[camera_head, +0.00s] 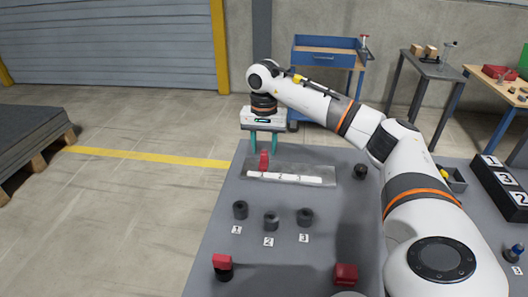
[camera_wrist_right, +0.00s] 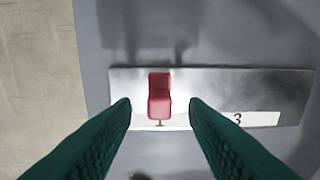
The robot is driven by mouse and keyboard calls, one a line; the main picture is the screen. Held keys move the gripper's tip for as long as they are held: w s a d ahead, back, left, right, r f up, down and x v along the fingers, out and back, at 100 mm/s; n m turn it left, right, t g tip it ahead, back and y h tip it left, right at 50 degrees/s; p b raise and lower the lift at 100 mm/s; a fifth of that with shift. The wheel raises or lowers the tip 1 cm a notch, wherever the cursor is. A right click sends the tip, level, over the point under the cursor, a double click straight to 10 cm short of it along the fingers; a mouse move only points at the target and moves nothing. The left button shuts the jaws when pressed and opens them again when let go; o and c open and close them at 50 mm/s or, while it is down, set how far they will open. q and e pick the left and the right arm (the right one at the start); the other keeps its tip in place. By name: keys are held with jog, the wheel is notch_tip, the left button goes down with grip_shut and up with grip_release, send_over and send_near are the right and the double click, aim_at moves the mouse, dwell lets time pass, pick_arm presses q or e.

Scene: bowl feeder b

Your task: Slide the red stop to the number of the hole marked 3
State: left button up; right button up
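The red stop (camera_head: 264,160) stands near the left end of a metal rail plate (camera_head: 318,169) with a white number strip (camera_head: 285,178). In the right wrist view the red stop (camera_wrist_right: 160,95) has a small pointer below it, left of a printed 3 (camera_wrist_right: 237,119); other numbers are hidden or unreadable. My right gripper (camera_head: 264,150) is open above the plate, and its green fingers (camera_wrist_right: 160,103) lie on either side of the stop with gaps. Black round pieces labelled 1 (camera_head: 240,209), 2 (camera_head: 271,220) and 3 (camera_head: 305,217) stand in front. My left gripper is out of view.
A red-topped black piece (camera_head: 222,265) and a red block (camera_head: 346,273) are near the table front. A black block (camera_head: 496,192) with cards 1, 3, 2 stands at right. A black knob (camera_head: 360,171) is right of the plate. My right arm covers the table's right side.

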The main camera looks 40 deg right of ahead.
aim_at(264, 159)
jog(key=shift+f, duration=1.3)
grip_shut()
